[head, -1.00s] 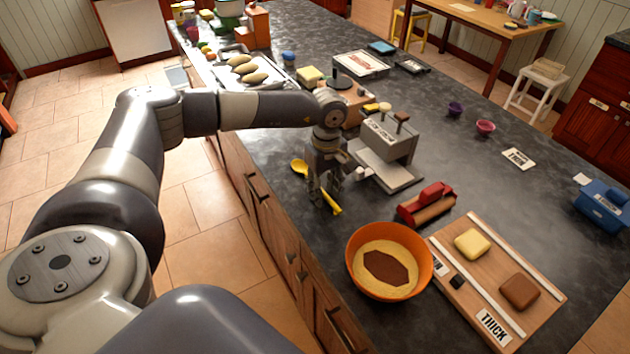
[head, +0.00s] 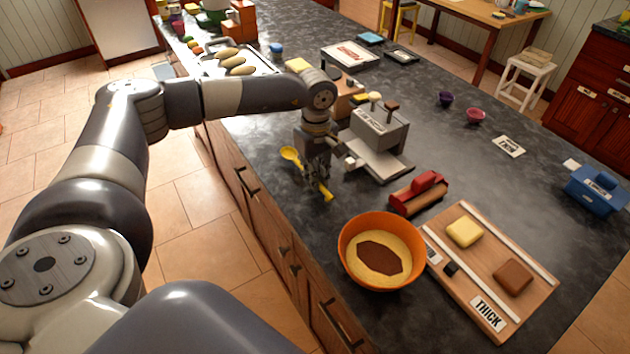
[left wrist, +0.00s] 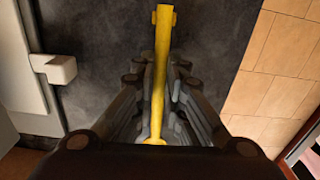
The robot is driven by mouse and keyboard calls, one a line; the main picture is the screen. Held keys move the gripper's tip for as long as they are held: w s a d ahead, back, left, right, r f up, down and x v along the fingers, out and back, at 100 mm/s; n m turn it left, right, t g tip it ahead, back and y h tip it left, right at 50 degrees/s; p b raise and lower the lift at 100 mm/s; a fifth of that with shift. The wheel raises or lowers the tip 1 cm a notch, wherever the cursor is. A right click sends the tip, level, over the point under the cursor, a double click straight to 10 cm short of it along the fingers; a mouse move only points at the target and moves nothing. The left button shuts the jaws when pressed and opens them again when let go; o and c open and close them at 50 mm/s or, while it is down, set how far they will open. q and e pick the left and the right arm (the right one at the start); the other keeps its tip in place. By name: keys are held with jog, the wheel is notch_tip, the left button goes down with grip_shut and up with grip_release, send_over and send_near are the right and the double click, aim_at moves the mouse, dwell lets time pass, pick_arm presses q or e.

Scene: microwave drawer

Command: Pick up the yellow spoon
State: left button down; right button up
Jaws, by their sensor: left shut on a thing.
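The yellow spoon (head: 290,154) shows in the head view at the left edge of the dark counter, with its bowl to the upper left and its handle end to the lower right. My left gripper (head: 317,180) points down over it and is shut on the middle of its handle. In the left wrist view the spoon's handle (left wrist: 161,60) runs lengthwise between the fingers of my left gripper (left wrist: 160,105). I cannot tell how far the spoon is above the counter. My right gripper is not in view.
A grey machine (head: 378,140) stands just right of the gripper. An orange bowl (head: 350,262) and a red-topped tool (head: 418,193) are nearer. A wooden board (head: 480,290) lies at the right front. The counter's left edge with drawers (head: 262,215) is close by.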

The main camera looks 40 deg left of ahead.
pick_arm(q)
jog(key=shift+r+b, duration=0.4)
jog(key=shift+r, duration=0.3)
jog(key=s+d+r+b, duration=0.1)
jog(key=s+d+b, duration=0.1)
jog(key=s, duration=0.5)
jog(key=s+d+b, duration=0.2)
jog(key=s, duration=0.6)
jog(key=shift+s+d+r+b, duration=0.15)
jog(key=shift+d+r+b, duration=0.2)
jog(key=shift+d+r, duration=0.05)
